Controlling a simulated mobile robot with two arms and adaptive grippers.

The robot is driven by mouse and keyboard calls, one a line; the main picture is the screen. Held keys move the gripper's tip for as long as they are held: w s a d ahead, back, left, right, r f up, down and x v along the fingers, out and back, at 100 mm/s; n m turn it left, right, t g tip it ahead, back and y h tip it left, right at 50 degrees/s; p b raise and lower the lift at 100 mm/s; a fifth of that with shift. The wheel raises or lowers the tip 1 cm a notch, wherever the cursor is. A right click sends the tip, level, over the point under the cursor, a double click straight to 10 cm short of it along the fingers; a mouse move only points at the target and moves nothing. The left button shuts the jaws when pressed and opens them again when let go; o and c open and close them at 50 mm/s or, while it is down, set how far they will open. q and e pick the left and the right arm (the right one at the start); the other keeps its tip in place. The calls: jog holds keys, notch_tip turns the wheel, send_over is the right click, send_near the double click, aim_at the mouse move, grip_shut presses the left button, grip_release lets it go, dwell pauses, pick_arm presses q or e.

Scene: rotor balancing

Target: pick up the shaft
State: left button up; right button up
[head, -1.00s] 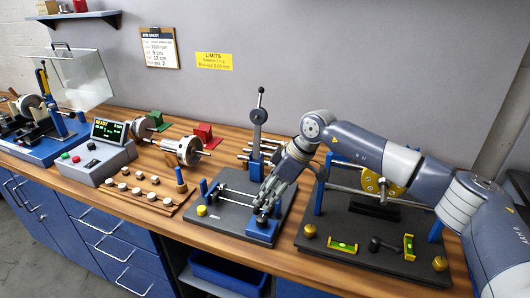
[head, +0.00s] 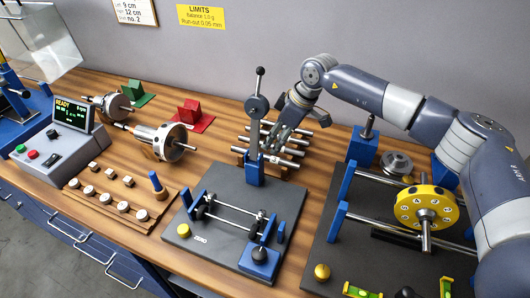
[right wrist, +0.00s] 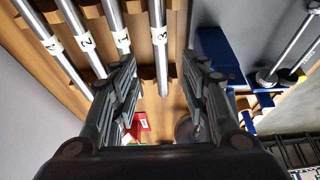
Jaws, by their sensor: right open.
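Several silver shafts lie side by side on a wooden rack (head: 240,153) behind the runout stand; one shaft (head: 320,119) shows its right end in the head view. In the right wrist view the shafts carry white number labels, and the shaft labelled 3 (right wrist: 161,78) lines up between my fingers. My right gripper (head: 277,143) is open and empty over the rack; it also shows in the right wrist view (right wrist: 163,75). Whether its fingers reach down beside the shaft, I cannot tell. The arm hides part of the rack. My left gripper is not in view.
The dark runout stand (head: 213,250) with its upright gauge post (head: 256,135) stands just in front of the rack. To the right is the balancing stand with a yellow disc (head: 410,208). Rotors (head: 162,143) and a control box (head: 55,150) are at left.

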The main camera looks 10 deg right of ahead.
aim_at(265, 155)
jog(key=shift+w+a+f, duration=0.1)
jog(key=shift+a+f, duration=0.2)
jog(key=shift+f, duration=0.2)
jog(key=shift+w+f, duration=0.1)
jog(key=shift+f, duration=0.2)
jog(key=p+x, duration=0.2)
jog(key=x, duration=0.3)
jog(key=shift+a+f, duration=0.1)
jog(key=shift+f, duration=0.2)
grip_shut()
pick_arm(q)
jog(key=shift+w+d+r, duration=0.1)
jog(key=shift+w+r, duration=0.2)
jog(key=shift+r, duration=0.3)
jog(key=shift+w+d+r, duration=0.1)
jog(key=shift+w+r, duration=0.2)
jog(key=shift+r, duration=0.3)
pick_arm(e)
jog(key=shift+w+r, duration=0.1)
jog(key=shift+r, duration=0.05)
